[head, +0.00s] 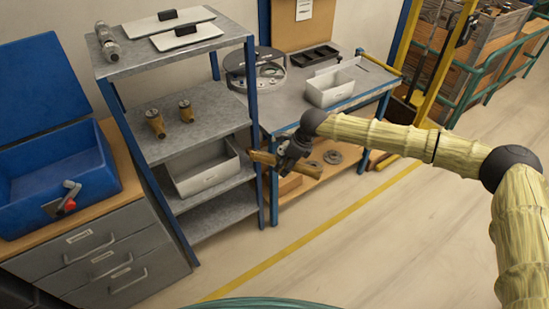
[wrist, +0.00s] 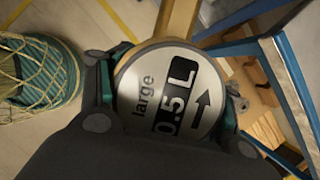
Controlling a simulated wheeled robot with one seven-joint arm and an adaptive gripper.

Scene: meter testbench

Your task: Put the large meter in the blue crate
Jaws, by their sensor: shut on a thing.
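My gripper (head: 290,148) is shut on the large meter (head: 263,158) and holds it in the air in front of the workbench, right of the shelf rack. In the wrist view, the meter's round face (wrist: 165,95) reads "large" and "0.5 L" with an arrow. A brass-coloured pipe end sticks out beyond it, and the dark fingers (wrist: 168,100) lie on both sides of the face. The blue crate (head: 98,192) stands at the far left on a wooden-topped drawer cabinet. Its lid is raised, and a latch with a red part is on its front.
The grey shelf rack (head: 215,61) stands between crate and gripper. It carries two brass meters (head: 155,122), white plates (head: 187,36) and a grey bin (head: 205,178). The workbench (head: 290,108) holds another bin (head: 330,88). The floor (head: 350,240) in front is clear.

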